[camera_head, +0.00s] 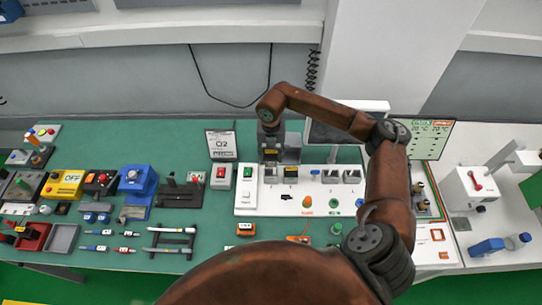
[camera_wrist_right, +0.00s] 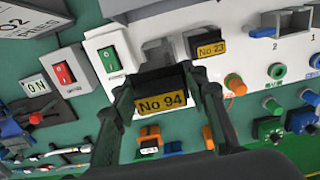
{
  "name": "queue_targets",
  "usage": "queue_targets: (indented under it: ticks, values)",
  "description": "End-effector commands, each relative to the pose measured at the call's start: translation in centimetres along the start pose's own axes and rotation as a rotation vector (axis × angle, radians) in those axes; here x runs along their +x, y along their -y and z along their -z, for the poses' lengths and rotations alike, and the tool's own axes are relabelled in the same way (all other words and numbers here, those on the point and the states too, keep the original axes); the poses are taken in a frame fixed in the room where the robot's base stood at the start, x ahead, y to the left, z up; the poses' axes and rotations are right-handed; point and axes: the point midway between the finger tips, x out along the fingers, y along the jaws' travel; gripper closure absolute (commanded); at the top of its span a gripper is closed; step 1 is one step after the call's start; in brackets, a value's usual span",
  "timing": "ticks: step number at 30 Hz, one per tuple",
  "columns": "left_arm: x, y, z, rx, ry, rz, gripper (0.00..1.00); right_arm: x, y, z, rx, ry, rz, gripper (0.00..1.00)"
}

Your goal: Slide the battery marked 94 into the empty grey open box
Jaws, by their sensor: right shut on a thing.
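The battery marked 94 (camera_wrist_right: 160,103) is dark with a yellow label and sits between the two fingers of my right gripper (camera_wrist_right: 165,110). My left gripper is not in view.
A battery marked 23 (camera_wrist_right: 208,44) stands right of the grey box. A white green-switch unit (camera_wrist_right: 110,57) stands left of it. Knobs and sockets fill the panel (camera_head: 300,203) to the right. Several tools and boxes crowd the green table's left side.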

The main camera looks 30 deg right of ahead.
Motion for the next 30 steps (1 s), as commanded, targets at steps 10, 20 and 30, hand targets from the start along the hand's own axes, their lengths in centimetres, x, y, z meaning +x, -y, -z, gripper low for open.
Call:
queue_targets:
  ticks: [10,20,30]
  values:
    - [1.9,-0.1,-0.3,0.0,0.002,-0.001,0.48,2.8,0.0,0.0,-0.001,-0.001,0.0,0.77]
    - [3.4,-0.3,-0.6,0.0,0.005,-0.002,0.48,5.4,0.0,0.0,-0.001,0.0,-0.001,0.77]
    - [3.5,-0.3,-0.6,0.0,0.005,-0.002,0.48,5.5,-0.1,0.0,-0.001,0.0,-0.001,0.77]
